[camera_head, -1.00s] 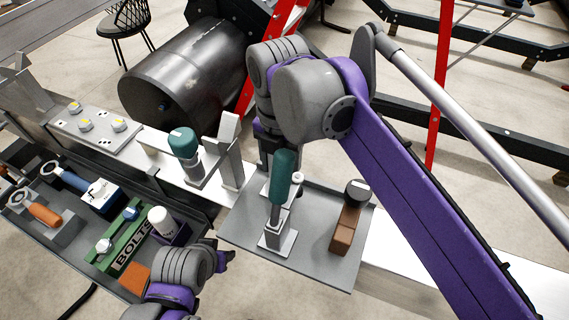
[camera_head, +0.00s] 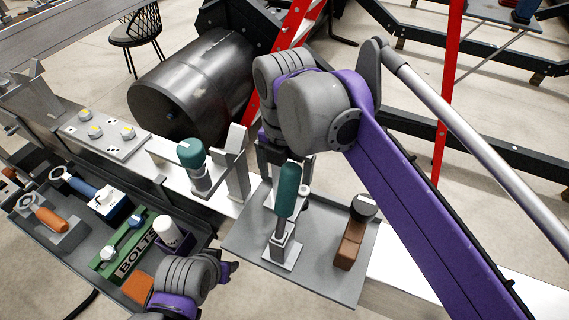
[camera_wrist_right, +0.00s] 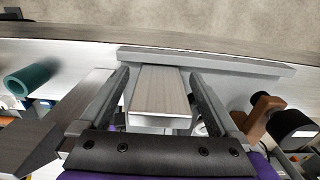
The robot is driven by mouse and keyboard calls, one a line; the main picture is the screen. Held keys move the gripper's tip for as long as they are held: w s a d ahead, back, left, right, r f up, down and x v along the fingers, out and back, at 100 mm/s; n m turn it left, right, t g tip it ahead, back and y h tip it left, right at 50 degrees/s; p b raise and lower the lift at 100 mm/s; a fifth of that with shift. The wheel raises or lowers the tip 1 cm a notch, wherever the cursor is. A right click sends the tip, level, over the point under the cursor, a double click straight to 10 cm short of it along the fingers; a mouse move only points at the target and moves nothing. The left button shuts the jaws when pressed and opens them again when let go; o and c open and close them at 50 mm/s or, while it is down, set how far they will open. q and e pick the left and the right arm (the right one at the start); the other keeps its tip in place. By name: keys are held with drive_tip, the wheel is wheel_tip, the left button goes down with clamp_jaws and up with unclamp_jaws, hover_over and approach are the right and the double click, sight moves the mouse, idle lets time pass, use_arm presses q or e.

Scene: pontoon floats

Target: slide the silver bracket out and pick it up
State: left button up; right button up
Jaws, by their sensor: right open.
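In the right wrist view, a flat silver bar (camera_wrist_right: 160,92), which appears to be the silver bracket, lies between the two fingers of my right gripper (camera_wrist_right: 161,80). The fingers are open, one on each side of it, with gaps showing. In the head view my right arm reaches down behind the green-handled tool (camera_head: 288,190), so the fingers and bar are mostly hidden there. A grey upright bracket (camera_head: 238,165) stands just left of them on the bench beam. My left gripper (camera_head: 229,272) is low, near the tray's right end; its jaw opening is unclear.
The grey plate (camera_head: 325,285) carries the green-handled tool and a brown block with a black knob (camera_head: 352,240). A green-capped piece (camera_head: 192,160) stands left of the upright. A tray at left holds a green BOLTS holder (camera_head: 130,250) and other tools. A dark drum (camera_head: 190,85) lies behind.

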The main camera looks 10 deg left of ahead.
wheel_tip(320, 180, up, 12)
drive_tip(key=shift+f, duration=0.15)
idle(0.3)
